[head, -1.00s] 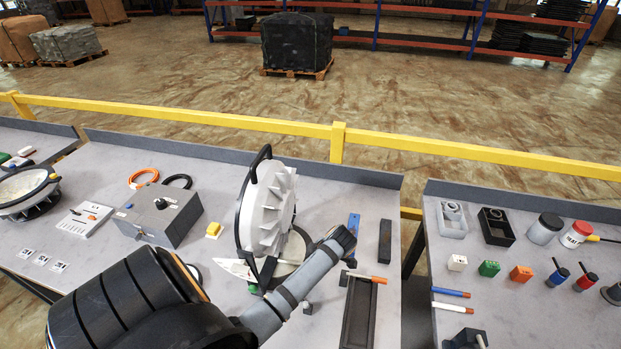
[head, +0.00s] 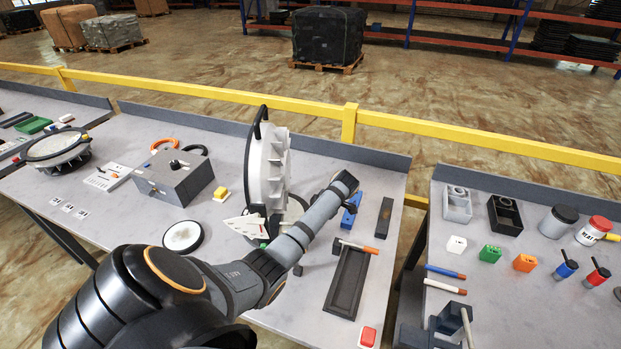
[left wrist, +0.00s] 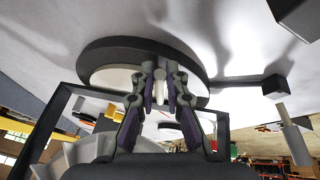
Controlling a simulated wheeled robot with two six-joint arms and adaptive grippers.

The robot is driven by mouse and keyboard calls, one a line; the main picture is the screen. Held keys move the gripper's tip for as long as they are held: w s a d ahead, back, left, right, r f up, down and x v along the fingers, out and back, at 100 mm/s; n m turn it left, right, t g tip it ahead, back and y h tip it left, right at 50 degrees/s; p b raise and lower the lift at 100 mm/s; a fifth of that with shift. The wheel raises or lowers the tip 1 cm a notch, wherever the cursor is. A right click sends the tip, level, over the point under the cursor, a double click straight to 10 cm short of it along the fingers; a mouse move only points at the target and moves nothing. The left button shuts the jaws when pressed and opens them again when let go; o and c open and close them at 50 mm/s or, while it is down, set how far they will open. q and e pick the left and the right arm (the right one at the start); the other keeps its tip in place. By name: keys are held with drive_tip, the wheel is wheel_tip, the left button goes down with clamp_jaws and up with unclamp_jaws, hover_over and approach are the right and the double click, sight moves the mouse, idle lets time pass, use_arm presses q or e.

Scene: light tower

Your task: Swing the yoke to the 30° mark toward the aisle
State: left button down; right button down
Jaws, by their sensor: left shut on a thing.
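The white finned lamp (head: 268,170) stands upright in its black yoke (head: 248,160) on the bench in the head view, seen nearly edge-on. A white marked scale plate (head: 243,226) lies at its foot; its marks are too small to read. My left arm reaches across in front, hiding part of the base and my left gripper. In the left wrist view, my left gripper (left wrist: 160,88) is shut on a small pale upright piece within the black yoke frame (left wrist: 222,132). The round black base (left wrist: 105,55) is behind it.
A grey control box (head: 175,178) and yellow button (head: 220,192) stand left of the lamp. A blue block (head: 351,212), dark tray (head: 347,283) and red button (head: 367,336) lie right. A yellow rail (head: 250,104) runs behind the bench. A gap separates the right-hand bench.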

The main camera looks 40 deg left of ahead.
use_arm(q)
drive_tip(key=shift+w+f+n+b, duration=0.15)
drive_tip(key=shift+w+n+b, duration=0.15)
drive_tip(key=shift+w, duration=0.25)
drive_tip(key=shift+w+a+n+b, duration=0.4)
drive_tip(key=shift+a+n+b, duration=0.05)
drive_tip(key=shift+n+b, duration=0.1)
drive_tip(key=shift+w+a+g+h, duration=0.1)
drive_tip(key=shift+w+g+h, duration=0.05)
drive_tip(key=shift+g+h, duration=0.15)
drive_tip(key=shift+w+b, duration=0.1)
drive_tip(key=shift+b, duration=0.2)
drive_tip(key=shift+w+a+r+n, duration=0.1)
drive_tip(key=shift+r+n, duration=0.1)
drive_tip(key=shift+n, duration=0.05)
use_arm(e)
drive_tip(key=shift+s+a+f, duration=0.1)
drive_tip(key=shift+a+f, duration=0.35)
drive_tip(key=shift+f, duration=0.35)
drive_tip(key=shift+s+a+f, duration=0.1)
drive_tip(key=shift+a+f, duration=0.3)
drive_tip(key=shift+f, duration=0.35)
use_arm(q)
drive_tip(key=c, duration=1.4)
unclamp_jaws()
drive_tip(key=shift+o, duration=0.2)
